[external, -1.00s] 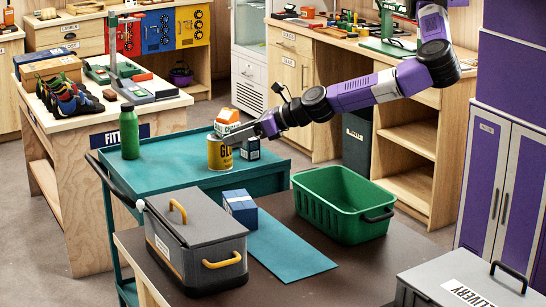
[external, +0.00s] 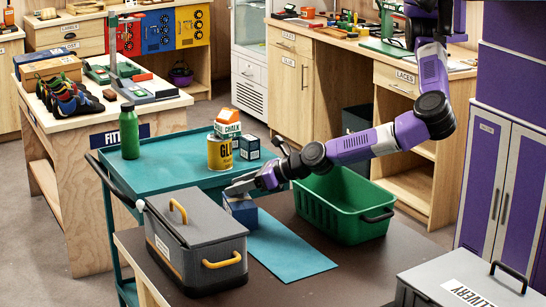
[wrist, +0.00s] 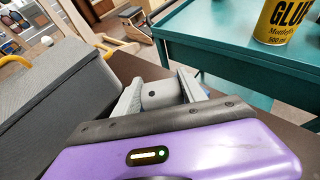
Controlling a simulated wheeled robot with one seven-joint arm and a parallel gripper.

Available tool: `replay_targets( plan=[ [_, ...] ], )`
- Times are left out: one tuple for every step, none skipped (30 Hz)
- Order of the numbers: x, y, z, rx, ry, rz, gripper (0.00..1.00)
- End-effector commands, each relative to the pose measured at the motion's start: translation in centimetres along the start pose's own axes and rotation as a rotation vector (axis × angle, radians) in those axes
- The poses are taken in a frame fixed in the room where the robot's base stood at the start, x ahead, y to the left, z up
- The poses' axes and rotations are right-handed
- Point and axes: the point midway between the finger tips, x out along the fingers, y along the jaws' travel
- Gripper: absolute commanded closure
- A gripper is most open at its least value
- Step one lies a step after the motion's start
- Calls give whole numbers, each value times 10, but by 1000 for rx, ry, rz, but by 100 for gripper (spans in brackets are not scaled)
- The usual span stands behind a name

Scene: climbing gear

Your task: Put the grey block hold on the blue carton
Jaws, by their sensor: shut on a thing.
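My gripper (external: 243,185) is shut on the grey block hold (wrist: 160,95). In the wrist view the hold shows between my two fingers, with a dark hole in its face. In the external view the blue carton (external: 240,211) stands on the dark table, directly below my gripper. The hold is at the carton's top; I cannot tell whether it touches it. My fingers and the hold cover part of the carton's top, and the carton is mostly hidden in the wrist view.
A grey toolbox (external: 195,245) with yellow handles stands just left of the carton. A green crate (external: 345,225) is to the right, and a teal mat (external: 285,250) lies between. A glue tin (external: 220,152) and small boxes stand on the teal cart (external: 165,178) behind.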

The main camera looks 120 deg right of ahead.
Motion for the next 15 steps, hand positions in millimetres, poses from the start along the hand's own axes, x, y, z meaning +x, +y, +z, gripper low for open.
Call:
replay_targets(
  plan=[
    [5, -1, -11, -1, -1, -1, 92],
    [6, -1, -12, -1, -1, -1, 92],
    [6, -1, -13, 0, -1, -1, 92],
    [6, -1, -13, 0, -1, -1, 92],
    [6, -1, -12, 1, -1, -1, 92],
    [6, -1, -12, 1, -1, -1, 92],
    [6, -1, -11, 1, -1, -1, 92],
    [6, -1, -11, 1, -1, -1, 92],
    [5, -1, -11, 1, -1, -1, 92],
    [6, -1, -11, 1, -1, -1, 92],
    [6, -1, -12, 1, -1, -1, 92],
    [6, -1, -13, 1, -1, -1, 92],
    [7, -1, -14, 0, -1, -1, 92],
    [7, -1, -15, 0, -1, -1, 92],
    [7, -1, -15, 0, 0, -1, 50]
  ],
)
